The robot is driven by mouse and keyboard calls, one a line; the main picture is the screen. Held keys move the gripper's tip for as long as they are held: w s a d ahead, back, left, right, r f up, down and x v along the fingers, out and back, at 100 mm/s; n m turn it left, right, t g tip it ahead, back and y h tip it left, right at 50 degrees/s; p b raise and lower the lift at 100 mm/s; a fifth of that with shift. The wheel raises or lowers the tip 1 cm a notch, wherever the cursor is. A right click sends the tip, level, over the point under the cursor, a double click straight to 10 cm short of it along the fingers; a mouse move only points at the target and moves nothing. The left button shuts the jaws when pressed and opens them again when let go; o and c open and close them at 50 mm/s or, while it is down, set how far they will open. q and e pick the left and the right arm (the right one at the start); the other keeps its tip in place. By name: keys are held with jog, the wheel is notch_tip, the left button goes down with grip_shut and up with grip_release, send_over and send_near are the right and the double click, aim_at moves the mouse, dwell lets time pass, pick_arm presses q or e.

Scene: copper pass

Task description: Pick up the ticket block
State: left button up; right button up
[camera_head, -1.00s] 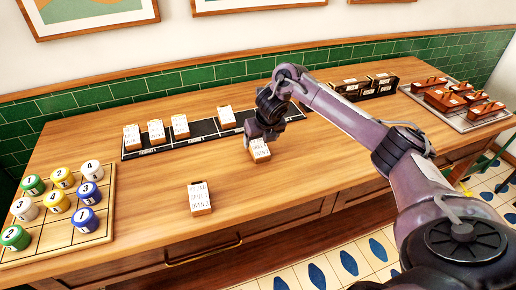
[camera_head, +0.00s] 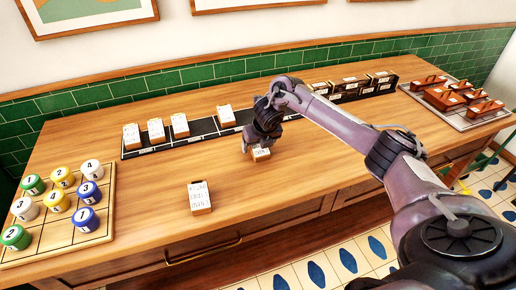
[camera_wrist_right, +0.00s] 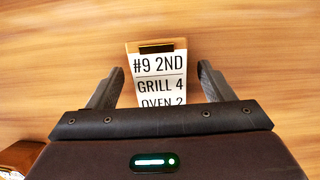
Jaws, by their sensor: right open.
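A ticket block (camera_head: 261,154) with a white printed face lies on the wooden counter under my right gripper (camera_head: 256,150). In the right wrist view the ticket block (camera_wrist_right: 160,80) reads "#9 2ND, GRILL 4, OVEN 2", its lower part hidden by the gripper body. The two fingers of my right gripper (camera_wrist_right: 160,88) are apart, one on each side of the block, with gaps between. Another ticket block (camera_head: 199,197) lies alone nearer the counter's front edge. My left gripper is not in view.
A black rail (camera_head: 204,129) behind holds several ticket blocks. A wooden board (camera_head: 100,232) with numbered coloured cylinders is at the left. Dark boxes (camera_head: 352,86) and a tray (camera_head: 484,118) of reddish-brown handled blocks are at the right. Bare counter lies around the two loose blocks.

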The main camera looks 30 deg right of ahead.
jog(key=c, duration=1.1)
